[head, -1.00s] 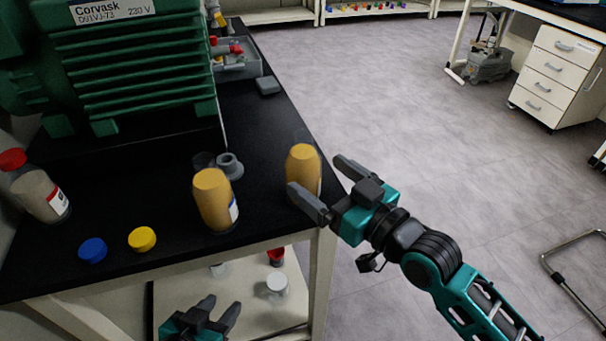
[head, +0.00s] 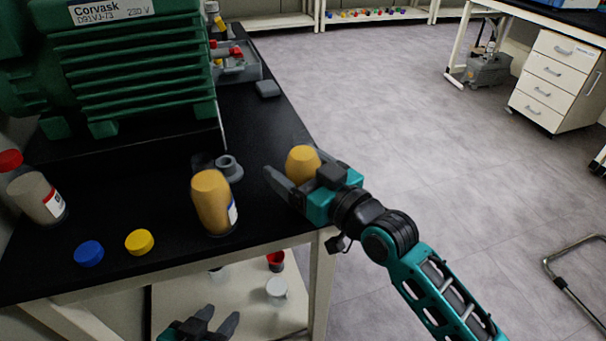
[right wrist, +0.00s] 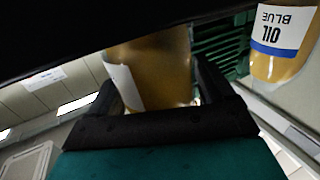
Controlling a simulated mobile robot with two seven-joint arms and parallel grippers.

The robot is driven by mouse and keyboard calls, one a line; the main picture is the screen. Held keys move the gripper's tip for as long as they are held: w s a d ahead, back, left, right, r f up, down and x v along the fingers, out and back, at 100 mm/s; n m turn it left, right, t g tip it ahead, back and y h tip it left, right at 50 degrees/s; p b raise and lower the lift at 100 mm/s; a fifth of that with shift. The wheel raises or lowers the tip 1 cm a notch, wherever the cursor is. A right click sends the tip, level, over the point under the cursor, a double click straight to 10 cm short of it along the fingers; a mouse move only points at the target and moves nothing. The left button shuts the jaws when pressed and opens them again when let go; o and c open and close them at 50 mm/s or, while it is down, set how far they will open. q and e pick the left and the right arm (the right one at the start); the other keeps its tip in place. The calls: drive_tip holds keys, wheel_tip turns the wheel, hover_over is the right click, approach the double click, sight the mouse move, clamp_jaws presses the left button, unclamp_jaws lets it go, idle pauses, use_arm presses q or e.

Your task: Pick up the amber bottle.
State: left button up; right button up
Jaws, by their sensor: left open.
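An amber bottle (head: 302,160) stands near the right edge of the black bench. My right gripper (head: 285,175) is around it in the head view, hiding its lower part. In the right wrist view the bottle (right wrist: 155,65) stands between the two fingers, with a gap beside the right finger, so the gripper looks open. A second similar amber bottle (head: 212,202) stands to the left on the bench. It also shows in the right wrist view (right wrist: 275,65), with an oil label upside down. My left gripper (head: 215,320) is open and empty, low in front of the bench.
A red-capped bottle (head: 35,195), a blue cap (head: 89,253), a yellow cap (head: 139,242) and a grey fitting (head: 229,168) are on the bench.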

drive_tip(key=c, duration=0.9)
drive_tip(key=shift+c, duration=0.4)
drive_tip(key=shift+r, duration=0.15)
